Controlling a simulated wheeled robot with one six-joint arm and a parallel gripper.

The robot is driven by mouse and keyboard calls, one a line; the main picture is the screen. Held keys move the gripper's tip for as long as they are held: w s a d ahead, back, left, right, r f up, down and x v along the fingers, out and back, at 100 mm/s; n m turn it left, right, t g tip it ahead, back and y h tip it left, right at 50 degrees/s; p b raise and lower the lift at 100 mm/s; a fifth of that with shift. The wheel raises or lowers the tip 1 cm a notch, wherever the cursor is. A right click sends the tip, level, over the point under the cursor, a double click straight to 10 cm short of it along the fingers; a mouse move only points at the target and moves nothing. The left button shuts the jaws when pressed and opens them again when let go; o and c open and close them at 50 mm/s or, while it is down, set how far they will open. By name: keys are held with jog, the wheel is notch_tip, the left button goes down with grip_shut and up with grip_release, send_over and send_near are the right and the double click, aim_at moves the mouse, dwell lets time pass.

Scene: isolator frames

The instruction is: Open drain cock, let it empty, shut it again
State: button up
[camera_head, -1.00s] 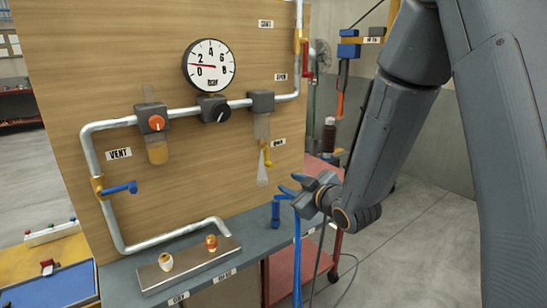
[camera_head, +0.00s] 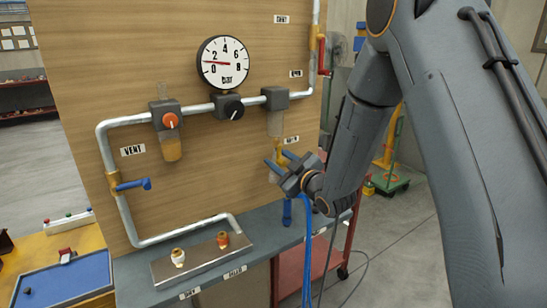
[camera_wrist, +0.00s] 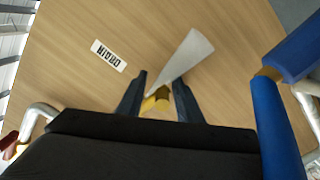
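The yellow drain cock (camera_wrist: 157,102) shows in the wrist view between the two dark fingers of my gripper (camera_wrist: 160,82). In the head view my gripper (camera_head: 279,158) is at the foot of the right-hand clear bowl (camera_head: 275,123), mostly hiding the cock. The fingers are apart, on either side of the yellow part; I cannot tell whether they touch it. The cock's handle position is not clear.
The pressure gauge (camera_head: 223,62) reads somewhat below 2. A blue-handled vent valve (camera_head: 133,185) and a red-handled valve (camera_head: 322,57) are on the pipe. A metal plate with two fittings (camera_head: 203,258) lies on the bench.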

jog(key=shift+w+a, duration=0.1)
jog(key=shift+w, duration=0.05)
grip_shut()
jog(key=c, duration=0.8)
grip_release()
jog(key=shift+a+r, duration=0.1)
jog(key=shift+a, duration=0.2)
jog(key=shift+d, duration=0.1)
